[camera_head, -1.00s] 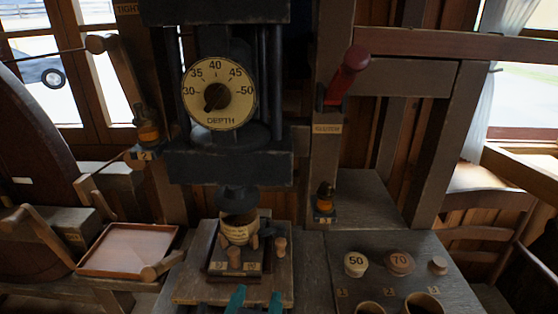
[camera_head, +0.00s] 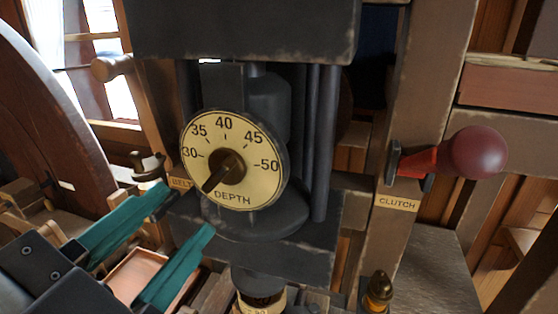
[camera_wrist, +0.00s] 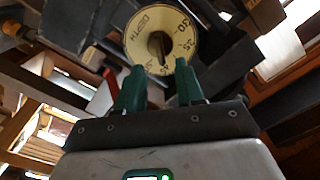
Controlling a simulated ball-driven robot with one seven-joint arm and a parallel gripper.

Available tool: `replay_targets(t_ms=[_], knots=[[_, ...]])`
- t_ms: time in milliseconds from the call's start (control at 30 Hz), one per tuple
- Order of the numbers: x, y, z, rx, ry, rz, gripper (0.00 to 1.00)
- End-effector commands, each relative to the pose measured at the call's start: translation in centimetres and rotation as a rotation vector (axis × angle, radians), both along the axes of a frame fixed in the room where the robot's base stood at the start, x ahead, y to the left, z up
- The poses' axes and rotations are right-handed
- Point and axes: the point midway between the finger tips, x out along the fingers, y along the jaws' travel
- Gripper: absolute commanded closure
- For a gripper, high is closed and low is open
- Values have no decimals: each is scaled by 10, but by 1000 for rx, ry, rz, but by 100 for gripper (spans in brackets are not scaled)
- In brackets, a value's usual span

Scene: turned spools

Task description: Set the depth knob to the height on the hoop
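The depth dial (camera_head: 234,160) is a round cream face on the dark press, marked 30 to 50. Its dark brown knob (camera_head: 228,165) has a pointer aimed down-left, below the 30 mark. My gripper (camera_head: 186,208) has two teal fingers, open and empty, lower left of the knob and apart from it. In the wrist view the knob (camera_wrist: 156,44) lies beyond and between the open fingertips. A cream-banded piece (camera_head: 262,302), perhaps the hoop, shows under the press at the bottom edge; its number is cut off and unreadable.
A red clutch lever (camera_head: 470,155) sticks out to the right, above a CLUTCH label (camera_head: 397,203). A large dark wheel (camera_head: 40,110) is at left. A tray (camera_head: 140,275) lies behind my fingers.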

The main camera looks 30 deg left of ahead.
Motion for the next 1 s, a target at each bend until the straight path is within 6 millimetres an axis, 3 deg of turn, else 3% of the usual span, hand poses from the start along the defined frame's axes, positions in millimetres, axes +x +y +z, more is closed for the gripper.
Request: replay_targets(t_ms=[300,767,1000], knots=[[48,11,1,-2,1,-3,63],[59,14,-1,-1,1,1,63],[59,14,-1,-1,1,1,86]])
